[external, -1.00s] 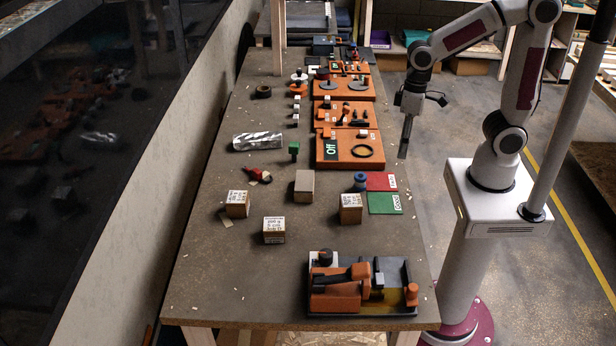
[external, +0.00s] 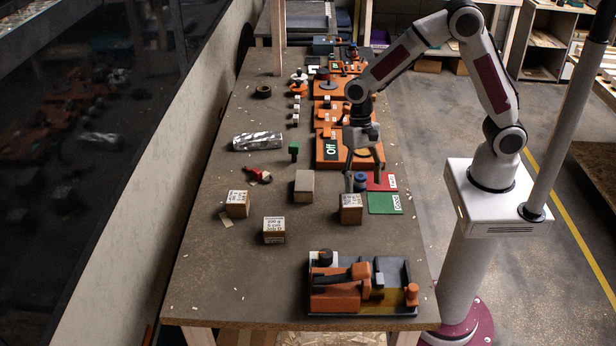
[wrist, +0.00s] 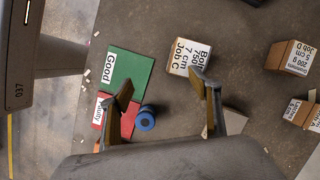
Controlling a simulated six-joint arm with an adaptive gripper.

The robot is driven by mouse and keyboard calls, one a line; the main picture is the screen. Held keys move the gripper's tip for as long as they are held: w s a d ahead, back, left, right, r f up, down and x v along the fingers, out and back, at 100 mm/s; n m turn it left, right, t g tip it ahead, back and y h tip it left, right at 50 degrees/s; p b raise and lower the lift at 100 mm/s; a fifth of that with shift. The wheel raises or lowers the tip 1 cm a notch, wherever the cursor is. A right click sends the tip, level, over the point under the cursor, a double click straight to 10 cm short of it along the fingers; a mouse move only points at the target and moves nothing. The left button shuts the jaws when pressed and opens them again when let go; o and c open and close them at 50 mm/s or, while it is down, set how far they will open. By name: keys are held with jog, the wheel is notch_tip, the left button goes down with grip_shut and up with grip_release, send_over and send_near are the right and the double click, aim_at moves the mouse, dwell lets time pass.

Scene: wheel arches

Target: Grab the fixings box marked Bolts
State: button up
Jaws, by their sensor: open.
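The box marked Bolts (wrist: 190,58), a wooden cube with a printed white label, sits on the table. In the external view it is the labelled cube (external: 351,209) left of the green mat; its print is too small to read there. My gripper (external: 364,178) is open and empty, above the table behind the box and near the blue spool. In the wrist view my gripper's fingers (wrist: 162,88) are spread apart. The Bolts box lies beyond the right fingertip, and no finger visibly holds it.
A blue spool (wrist: 146,119) stands by the red mat (external: 381,181) and green Good mat (external: 384,203). Two other labelled cubes (external: 274,230) (external: 237,204) and a plain block (external: 305,186) are left of the Bolts box. An orange device (external: 362,287) stands in front.

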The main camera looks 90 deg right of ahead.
aim_at(351, 198)
jog(key=w+m, duration=0.1)
jog(key=w+a+m, duration=0.1)
jog(key=w+m, duration=0.1)
jog(key=shift+w+a+r+t+y, duration=0.2)
jog(key=shift+w+r+t+y, duration=0.1)
jog(key=shift+y, duration=0.1)
jog(key=shift+w+a+r+m, duration=0.1)
jog(key=shift+w+r+m, duration=0.05)
jog(key=shift+m, duration=0.35)
jog(key=shift+a+m, duration=0.1)
jog(key=shift+m, duration=0.5)
jog(key=shift+x, duration=1.3)
jog(key=shift+a, duration=0.1)
jog(key=shift+a+x, duration=0.2)
jog(key=shift+x, duration=2.35)
jog(key=shift+r, duration=0.1)
